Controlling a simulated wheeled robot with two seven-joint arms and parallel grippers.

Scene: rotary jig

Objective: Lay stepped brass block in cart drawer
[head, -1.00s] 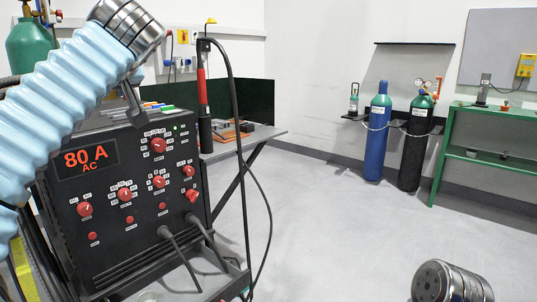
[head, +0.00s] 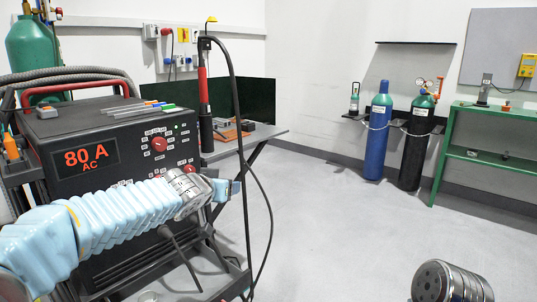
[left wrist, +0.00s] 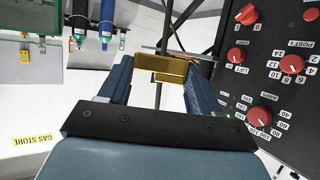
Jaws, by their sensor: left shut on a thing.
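The stepped brass block (left wrist: 167,66) shows gold between the fingertips of my left gripper (left wrist: 162,72) in the left wrist view. The gripper is shut on it. In the head view my left gripper (head: 228,188) is in front of the welding machine (head: 150,135), close to its right edge. The block cannot be made out in the head view. The cart (head: 215,285) under the machine shows only in part. I cannot make out its drawer in either view. My right gripper is not in view.
Control knobs (left wrist: 262,116) are close to the gripper's right in the left wrist view. A torch (head: 203,90) with a hanging black cable (head: 248,190) stands at the machine's right. A grey table (head: 255,135) is behind. The floor (head: 340,220) to the right is clear.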

